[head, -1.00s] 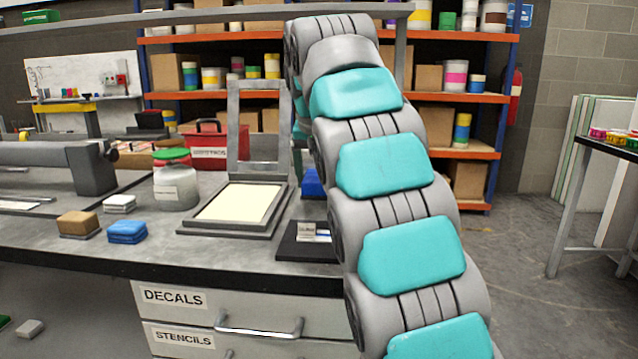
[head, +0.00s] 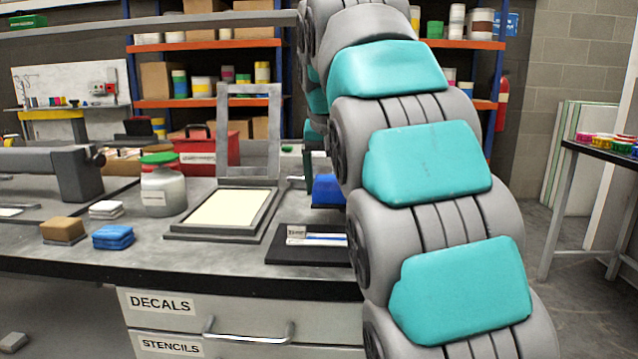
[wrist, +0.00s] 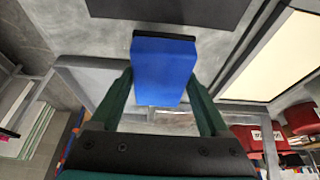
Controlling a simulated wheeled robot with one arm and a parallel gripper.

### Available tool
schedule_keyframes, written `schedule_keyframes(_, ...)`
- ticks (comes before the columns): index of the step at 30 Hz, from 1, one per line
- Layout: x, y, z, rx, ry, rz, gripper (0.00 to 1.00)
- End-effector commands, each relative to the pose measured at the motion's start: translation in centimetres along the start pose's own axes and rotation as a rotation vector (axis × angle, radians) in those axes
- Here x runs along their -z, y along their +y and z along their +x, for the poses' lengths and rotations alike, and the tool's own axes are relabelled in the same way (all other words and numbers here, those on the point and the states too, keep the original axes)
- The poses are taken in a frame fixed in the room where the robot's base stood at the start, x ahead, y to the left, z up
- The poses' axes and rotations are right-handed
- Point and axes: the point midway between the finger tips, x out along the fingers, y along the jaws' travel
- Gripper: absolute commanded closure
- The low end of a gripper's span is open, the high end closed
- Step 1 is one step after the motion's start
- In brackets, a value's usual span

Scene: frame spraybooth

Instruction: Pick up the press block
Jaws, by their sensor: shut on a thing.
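The press block (wrist: 163,72) is a blue block with a dark base. In the wrist view it sits between the two dark green fingers of my gripper (wrist: 161,88), which is shut on it. In the head view part of the block (head: 326,190) shows behind the black mat, just left of my arm, which hides its right side. My gripper's dark fingers (head: 315,160) show only partly above it. I cannot tell whether the block's base touches the bench.
The black mat (head: 285,255) with a small tag and strip lies in front of the block. The hinged screen frame (head: 262,232) stands to its left. A jar (head: 163,192), a brown block (head: 63,231) and blue cloths (head: 113,237) are farther left. Shelves stand behind.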

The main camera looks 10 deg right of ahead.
Motion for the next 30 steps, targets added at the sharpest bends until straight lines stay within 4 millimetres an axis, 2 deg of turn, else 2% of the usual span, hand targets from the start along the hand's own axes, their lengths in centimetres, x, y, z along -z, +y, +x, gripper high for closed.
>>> schedule_keyframes(6,-2.8,2.5,-1.4,0.0,0.0,0.001,0.85)
schedule_keyframes(15,-5.5,5.1,-3.0,0.0,-0.001,0.0,0.85)
schedule_keyframes(29,-6.1,5.8,-3.4,0.0,-0.001,-0.001,0.85)
schedule_keyframes(30,-6.1,5.8,-3.4,0.0,-0.001,-0.001,0.23)
